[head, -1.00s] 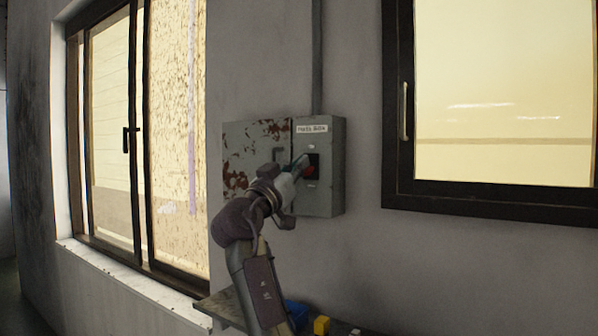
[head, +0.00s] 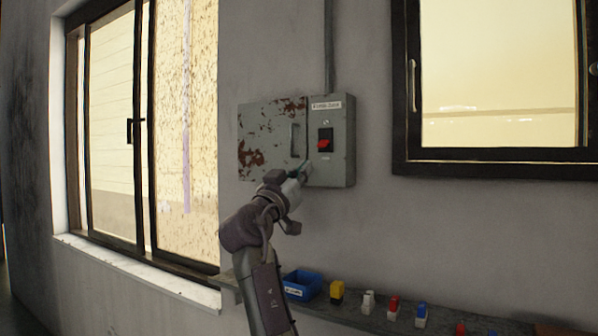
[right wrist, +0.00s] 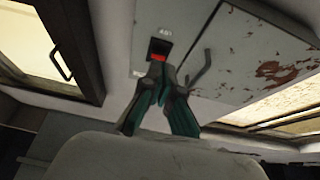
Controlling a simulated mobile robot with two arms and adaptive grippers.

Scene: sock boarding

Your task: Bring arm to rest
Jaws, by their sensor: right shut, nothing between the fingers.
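My right gripper (head: 303,171) is shut and empty, in front of the lower part of a grey wall box (head: 343,150). The box has a label at its top and a red switch (head: 324,143) in a black frame. The fingertips are below and left of the switch in the head view, apart from it there. The box's rusty door (head: 262,135) stands open to the left. In the right wrist view the closed fingers (right wrist: 156,78) point up at the box, just below the red switch (right wrist: 158,67). My left gripper is not in view.
A narrow shelf (head: 370,322) runs along the wall below, holding a blue bin (head: 301,285), a yellow block (head: 337,292) and several small white, red and blue pieces. Windows stand left (head: 115,140) and right (head: 500,155).

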